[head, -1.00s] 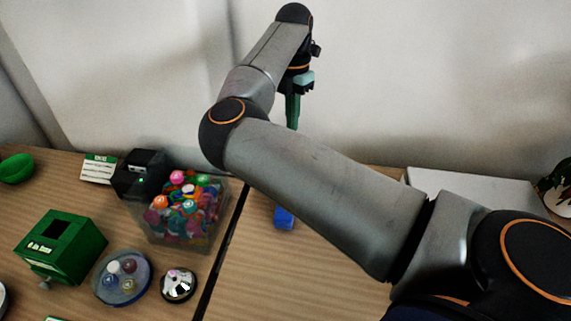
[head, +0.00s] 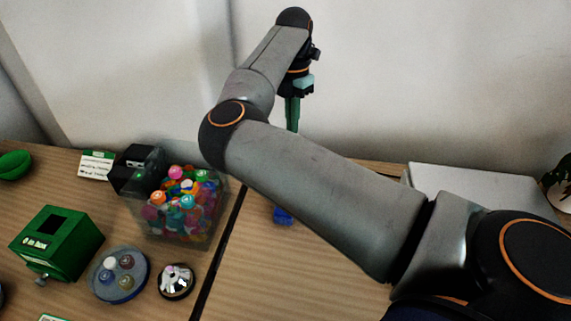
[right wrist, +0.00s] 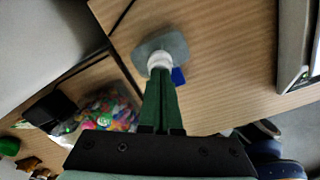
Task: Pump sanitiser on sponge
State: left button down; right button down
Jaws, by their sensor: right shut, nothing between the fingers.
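My right gripper (head: 292,128), with green fingers, points down beyond the forearm in the head view. In the right wrist view its fingers (right wrist: 160,82) are shut with nothing between them. Their tips lie over or right beside the white pump top (right wrist: 160,60) of a grey-blue, rounded bottle (right wrist: 172,43), apparently the sanitiser. I cannot tell whether they touch. A small blue block (right wrist: 178,76), possibly the sponge, lies beside the bottle, partly covered. The blue block (head: 283,216) also shows in the head view at the forearm's edge. The bottle is hidden there. My left gripper is out of view.
A clear bin of colourful caps (head: 180,215) stands left of the table seam, next to a black device (head: 135,168). A green box (head: 58,243), a round dish (head: 119,274) and a small round bowl (head: 176,281) are nearby. A white box (head: 480,188) is at right.

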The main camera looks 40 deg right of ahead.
jog(key=shift+r+p, duration=1)
jog(key=shift+r, duration=0.55)
jog(key=shift+r, duration=0.1)
notch_tip(320, 180, up, 6)
jog(key=p, duration=0.4)
